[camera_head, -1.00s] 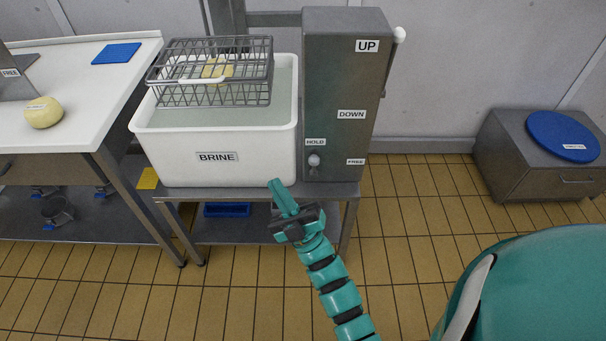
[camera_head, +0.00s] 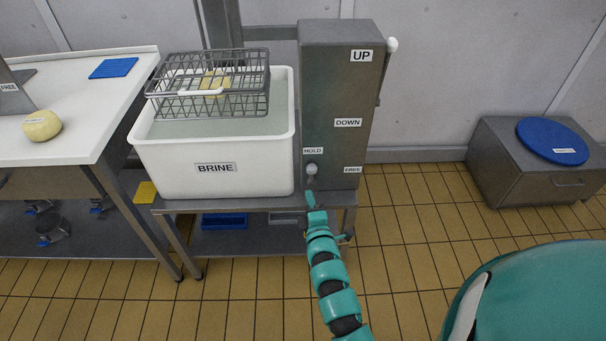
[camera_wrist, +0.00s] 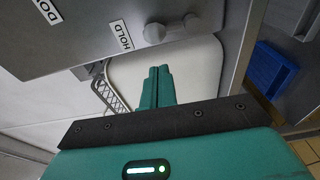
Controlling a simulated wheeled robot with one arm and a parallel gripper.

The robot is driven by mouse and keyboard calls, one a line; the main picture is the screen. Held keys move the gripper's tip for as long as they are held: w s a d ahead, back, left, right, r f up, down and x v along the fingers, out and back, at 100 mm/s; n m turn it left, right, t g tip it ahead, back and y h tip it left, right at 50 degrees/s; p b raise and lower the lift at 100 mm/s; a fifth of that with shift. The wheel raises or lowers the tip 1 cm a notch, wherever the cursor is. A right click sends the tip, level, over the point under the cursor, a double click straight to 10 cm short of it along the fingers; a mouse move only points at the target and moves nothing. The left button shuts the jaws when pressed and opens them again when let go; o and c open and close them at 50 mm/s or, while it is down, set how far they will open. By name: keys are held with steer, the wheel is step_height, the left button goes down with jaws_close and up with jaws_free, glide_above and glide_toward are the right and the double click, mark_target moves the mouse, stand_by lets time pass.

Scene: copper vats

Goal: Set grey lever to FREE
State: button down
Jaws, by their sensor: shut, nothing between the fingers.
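The grey lever (camera_head: 311,170) is a short knob low on the front of the grey metal cabinet (camera_head: 335,95). It sits just under the HOLD label (camera_head: 313,151), left of the FREE label (camera_head: 353,170). In the wrist view the lever (camera_wrist: 155,33) shows as a grey knob with a stub, near the HOLD label (camera_wrist: 121,35). My gripper (camera_head: 311,198) is just below the lever, its fingers pointing up toward the cabinet. In the wrist view my gripper (camera_wrist: 162,72) is shut and empty, its fingertips a little short of the lever.
The white BRINE tub (camera_head: 215,182) with a wire basket (camera_head: 210,85) stands left of the cabinet on a metal stand. A white-knobbed handle (camera_head: 391,46) is on the cabinet's right side by UP and DOWN labels.

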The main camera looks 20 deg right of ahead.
mark_target(310, 173)
steer(key=shift+w+r, duration=0.1)
stand_by(0.3)
steer(key=shift+w+d, duration=0.2)
steer(key=shift+w, duration=1.4)
steer(key=shift+w+d, duration=0.25)
steer(key=shift+w, duration=1.4)
steer(key=shift+w+d, duration=0.2)
steer(key=shift+w, duration=1.4)
